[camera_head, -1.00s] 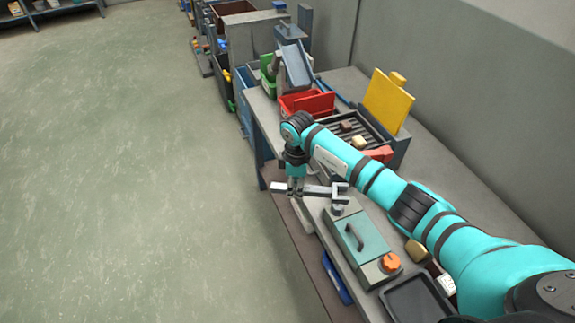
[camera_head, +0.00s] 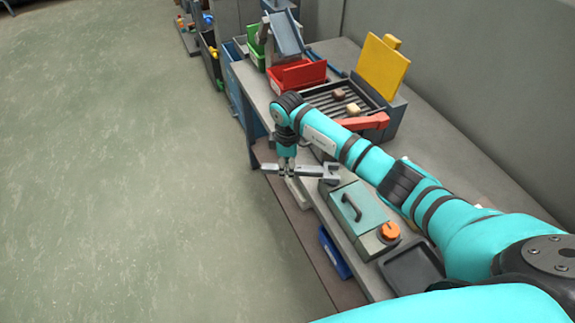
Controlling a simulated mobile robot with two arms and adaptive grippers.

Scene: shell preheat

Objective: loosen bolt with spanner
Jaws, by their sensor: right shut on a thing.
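My right gripper (camera_head: 287,166) is small in the head view and points down over the near-left edge of the bench. It is shut on a grey spanner (camera_head: 309,171), which lies about level across the picture. The spanner's jaw end points right, by the far-left corner of a teal-green box (camera_head: 358,213) with a black handle and an orange knob (camera_head: 389,231). A small grey piece (camera_head: 329,187), perhaps the bolt or its seat, shows just below the jaw. I cannot tell whether the jaw is around it. My left gripper is not in view.
A dark tray (camera_head: 412,270) lies right of the box. A blue bin (camera_head: 334,254) sits below the bench edge. The floor at left is clear.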

